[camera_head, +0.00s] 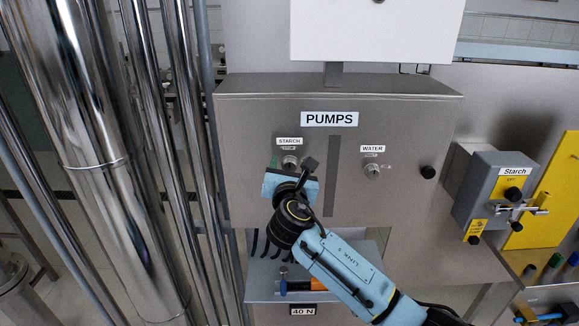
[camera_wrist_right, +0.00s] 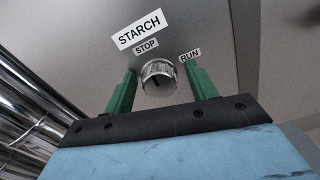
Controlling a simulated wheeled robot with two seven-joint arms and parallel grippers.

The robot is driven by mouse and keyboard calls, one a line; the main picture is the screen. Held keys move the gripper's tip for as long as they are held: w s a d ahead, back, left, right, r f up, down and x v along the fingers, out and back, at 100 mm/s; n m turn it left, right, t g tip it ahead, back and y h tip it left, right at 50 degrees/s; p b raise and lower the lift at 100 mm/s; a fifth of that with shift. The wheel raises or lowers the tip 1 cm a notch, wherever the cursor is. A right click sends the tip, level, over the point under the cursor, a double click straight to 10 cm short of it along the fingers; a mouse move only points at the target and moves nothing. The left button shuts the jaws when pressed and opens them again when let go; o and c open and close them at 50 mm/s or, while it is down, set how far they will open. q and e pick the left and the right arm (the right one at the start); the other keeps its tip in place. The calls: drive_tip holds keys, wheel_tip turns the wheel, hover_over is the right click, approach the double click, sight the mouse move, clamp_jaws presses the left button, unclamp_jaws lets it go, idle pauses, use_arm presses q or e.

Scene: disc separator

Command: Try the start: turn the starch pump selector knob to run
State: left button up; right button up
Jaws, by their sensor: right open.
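The starch pump selector knob (camera_head: 290,162) is a round silver knob under the STARCH label (camera_head: 289,141) on the grey PUMPS panel. In the right wrist view the knob (camera_wrist_right: 158,78) has a dark mark on its face. The STOP label (camera_wrist_right: 146,44) is above it and the RUN label (camera_wrist_right: 190,55) is at its upper right. I cannot tell surely which label the mark points to. My right gripper (camera_wrist_right: 161,72) is open, with one green finger on each side of the knob and gaps between. My left gripper is not in view.
A grey Starch box (camera_head: 494,195) with a valve handle stands further right. Tall shiny pipes (camera_head: 95,150) fill the left. A shelf (camera_head: 262,292) with tools is below.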

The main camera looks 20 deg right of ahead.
drive_tip(key=c, duration=1)
drive_tip(key=shift+m, duration=0.4)
drive_tip(key=m, duration=0.3)
drive_tip(key=shift+m+b, duration=0.35)
drive_tip(key=shift+m, duration=0.05)
drive_tip(key=m+b, duration=0.1)
drive_tip(key=m, duration=0.3)
drive_tip(key=m+b, duration=0.1)
drive_tip(key=m, duration=0.4)
drive_tip(key=shift+a+b, duration=0.1)
drive_tip(key=shift+b, duration=0.3)
drive_tip(key=m+b, duration=0.1)
drive_tip(key=m, duration=0.3)
drive_tip(key=shift+r+m+b, duration=0.1)
drive_tip(key=shift+m+b, duration=0.2)
